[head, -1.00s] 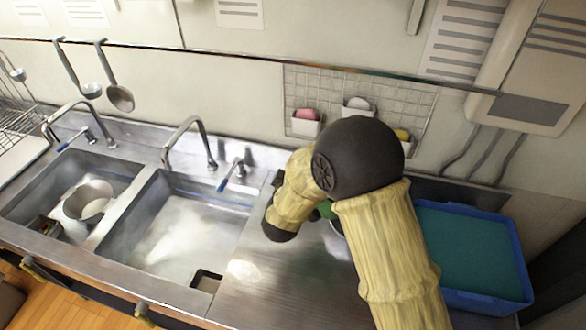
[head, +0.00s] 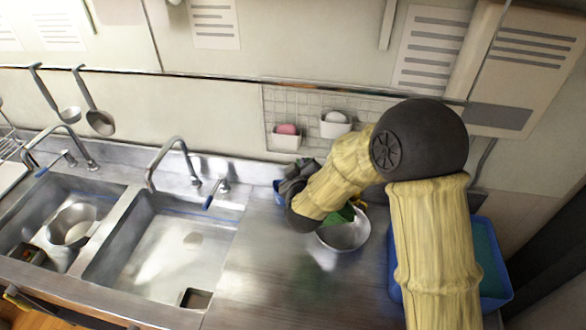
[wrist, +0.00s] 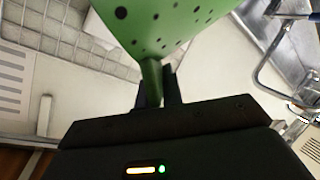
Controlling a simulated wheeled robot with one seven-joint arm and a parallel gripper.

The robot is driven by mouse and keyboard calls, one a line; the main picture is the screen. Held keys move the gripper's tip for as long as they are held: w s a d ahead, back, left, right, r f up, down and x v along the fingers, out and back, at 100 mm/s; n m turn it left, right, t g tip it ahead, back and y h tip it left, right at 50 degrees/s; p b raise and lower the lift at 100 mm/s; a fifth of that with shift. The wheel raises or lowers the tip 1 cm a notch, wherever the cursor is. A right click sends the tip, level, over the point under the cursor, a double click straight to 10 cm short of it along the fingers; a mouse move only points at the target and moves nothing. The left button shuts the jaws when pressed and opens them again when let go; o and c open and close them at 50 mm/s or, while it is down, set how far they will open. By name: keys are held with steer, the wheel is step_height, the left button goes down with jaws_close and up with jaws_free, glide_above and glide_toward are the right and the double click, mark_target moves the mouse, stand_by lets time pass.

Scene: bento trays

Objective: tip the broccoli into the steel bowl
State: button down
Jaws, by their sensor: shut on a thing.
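My gripper (wrist: 158,92) is shut on the handle of a green scoop-like utensil (wrist: 165,22) with dark holes, seen in the wrist view. In the head view a piece of green (head: 341,214) shows beside my arm, over the rim of the steel bowl (head: 346,238). The bowl stands on the steel counter to the right of the sinks. My arm hides part of the bowl's surroundings and my fingertips in the head view. I cannot make out the broccoli in either view.
Two sinks with taps (head: 170,160) lie to the left; the left one holds a metal pot (head: 72,224). A blue bin (head: 489,262) stands at the right behind my arm. A wall grid (head: 300,102) carries white holders. The counter (head: 275,275) in front of the bowl is clear.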

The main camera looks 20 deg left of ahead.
steer(key=shift+w+d+m+g+y+p, duration=2.2)
steer(key=shift+w+d+m+p, duration=1.45)
steer(key=shift+w+d, duration=5.15)
steer(key=w+d+f+m+y+b, duration=0.1)
steer(key=w+d+f+m+b, duration=0.2)
steer(key=d+f+b, duration=0.2)
steer(key=w+d+f+m+g+y+b, duration=0.1)
steer(key=w+d+f+m+b, duration=0.3)
steer(key=b, duration=0.8)
steer(key=shift+d+f+y, duration=0.7)
steer(key=shift+f, duration=0.05)
